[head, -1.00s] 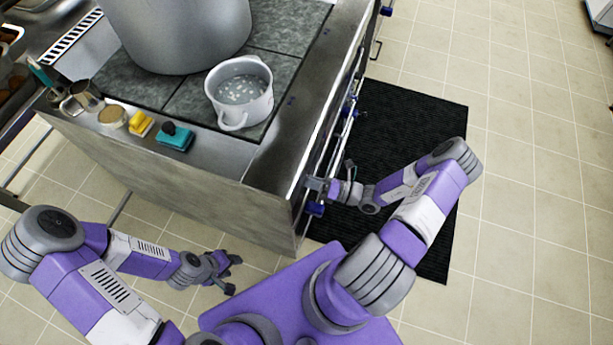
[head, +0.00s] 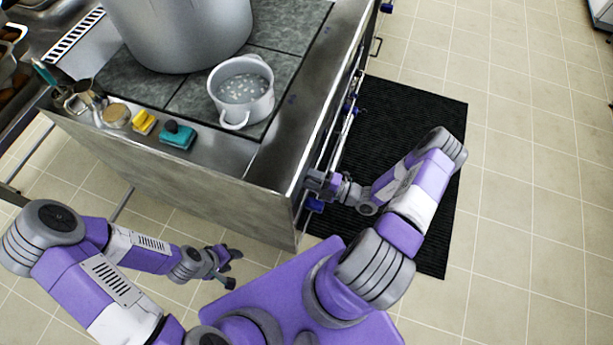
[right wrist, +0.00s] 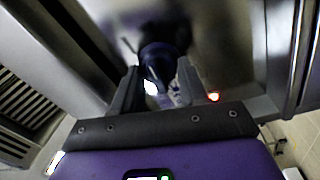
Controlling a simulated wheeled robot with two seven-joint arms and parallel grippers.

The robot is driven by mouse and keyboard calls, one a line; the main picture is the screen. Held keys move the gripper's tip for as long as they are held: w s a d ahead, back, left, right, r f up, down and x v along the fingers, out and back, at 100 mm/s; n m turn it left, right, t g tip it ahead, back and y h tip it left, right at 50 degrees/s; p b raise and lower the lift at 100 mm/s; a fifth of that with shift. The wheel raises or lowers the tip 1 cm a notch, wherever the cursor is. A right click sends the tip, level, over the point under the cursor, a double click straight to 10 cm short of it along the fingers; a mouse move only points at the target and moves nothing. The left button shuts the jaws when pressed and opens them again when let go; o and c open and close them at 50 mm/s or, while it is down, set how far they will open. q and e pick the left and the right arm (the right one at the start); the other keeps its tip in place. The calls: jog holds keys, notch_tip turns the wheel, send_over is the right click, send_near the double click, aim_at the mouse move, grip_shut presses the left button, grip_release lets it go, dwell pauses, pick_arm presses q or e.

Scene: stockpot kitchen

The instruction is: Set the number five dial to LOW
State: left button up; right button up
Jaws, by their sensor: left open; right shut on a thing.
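My right gripper (head: 312,184) is at the front panel of the stove (head: 230,200). In the right wrist view it is shut on a dark blue dial (right wrist: 158,60), which sits between the two fingers. A small red light (right wrist: 213,97) glows beside it. The dial's number and its marks cannot be read. In the head view another blue dial (head: 313,205) shows just nearer than the gripper, and one (head: 350,105) shows farther along the panel. My left gripper (head: 233,269) is open and empty, low over the floor in front of the stove's side.
A rail (head: 337,148) runs along the stove front, close to my right gripper. A large stockpot (head: 180,35) and a white pot of water (head: 242,92) stand on top. A black mat (head: 420,115) lies on the floor at right.

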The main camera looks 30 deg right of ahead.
jog(key=shift+m, duration=1.3)
jog(key=o, duration=1.1)
jog(key=shift+c, duration=0.2)
jog(key=v, duration=0.7)
jog(key=shift+s+d+p, duration=0.15)
jog(key=shift+s+p, duration=0.1)
jog(key=shift+p, duration=0.05)
